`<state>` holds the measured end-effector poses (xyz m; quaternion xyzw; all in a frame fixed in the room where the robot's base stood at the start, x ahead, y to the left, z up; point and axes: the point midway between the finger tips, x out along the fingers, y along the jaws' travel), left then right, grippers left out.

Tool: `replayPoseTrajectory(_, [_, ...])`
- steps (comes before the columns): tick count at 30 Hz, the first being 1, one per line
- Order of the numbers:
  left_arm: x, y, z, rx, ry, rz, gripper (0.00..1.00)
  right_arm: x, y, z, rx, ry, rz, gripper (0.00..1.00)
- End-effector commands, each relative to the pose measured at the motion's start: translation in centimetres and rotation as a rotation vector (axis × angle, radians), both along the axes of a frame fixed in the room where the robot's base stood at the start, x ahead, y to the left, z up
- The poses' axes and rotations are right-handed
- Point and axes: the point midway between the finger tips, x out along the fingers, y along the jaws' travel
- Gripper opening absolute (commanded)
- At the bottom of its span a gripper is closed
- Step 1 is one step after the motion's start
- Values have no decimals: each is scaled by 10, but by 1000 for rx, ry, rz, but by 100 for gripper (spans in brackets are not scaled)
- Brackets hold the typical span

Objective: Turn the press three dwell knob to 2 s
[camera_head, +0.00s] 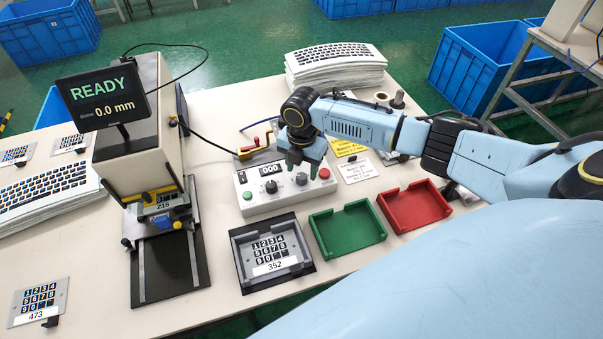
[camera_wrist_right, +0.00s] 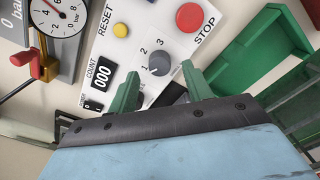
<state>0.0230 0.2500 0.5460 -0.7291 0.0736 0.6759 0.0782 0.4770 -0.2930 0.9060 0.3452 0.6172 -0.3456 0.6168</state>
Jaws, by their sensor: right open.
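A white control box (camera_head: 285,205) stands on the table with a counter reading 000 and two dark knobs on its face. The knob on its right (camera_head: 302,179) has the numbers 1, 2 and 3 around it; this grey knob (camera_wrist_right: 160,63) shows clearly in the right wrist view. I cannot tell which number it points at. My right gripper (camera_head: 303,163) is open with green fingers, over the box. In the wrist view its fingertips (camera_wrist_right: 160,72) lie on either side of the numbered knob, with no clear contact. The other knob (camera_head: 271,187) is farther left. My left gripper is out of view.
A red STOP button (camera_wrist_right: 190,17) and a yellow RESET button (camera_wrist_right: 121,30) sit close to the knob. A green tray (camera_head: 347,229), a red tray (camera_head: 414,206) and a keypad fixture (camera_head: 272,253) lie in front. A press (camera_head: 135,150) with a READY display stands left.

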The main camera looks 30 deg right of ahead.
Motion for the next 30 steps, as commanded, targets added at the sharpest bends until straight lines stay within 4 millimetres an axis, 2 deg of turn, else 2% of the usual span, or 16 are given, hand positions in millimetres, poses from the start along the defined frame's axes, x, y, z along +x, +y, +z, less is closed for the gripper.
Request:
replayPoseTrajectory(1, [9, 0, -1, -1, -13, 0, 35, 0, 0, -9, 0, 2, -1, 50])
replayPoseTrajectory(5, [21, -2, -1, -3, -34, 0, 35, 0, 0, -22, 0, 2, -1, 50])
replayPoseTrajectory(17, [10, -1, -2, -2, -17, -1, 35, 0, 0, -27, 0, 0, 0, 49])
replayPoseTrajectory(27, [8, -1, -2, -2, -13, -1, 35, 0, 0, -27, 0, 0, 0, 6])
replayPoseTrajectory(30, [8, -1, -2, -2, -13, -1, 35, 0, 0, -27, -1, 1, -3, 6])
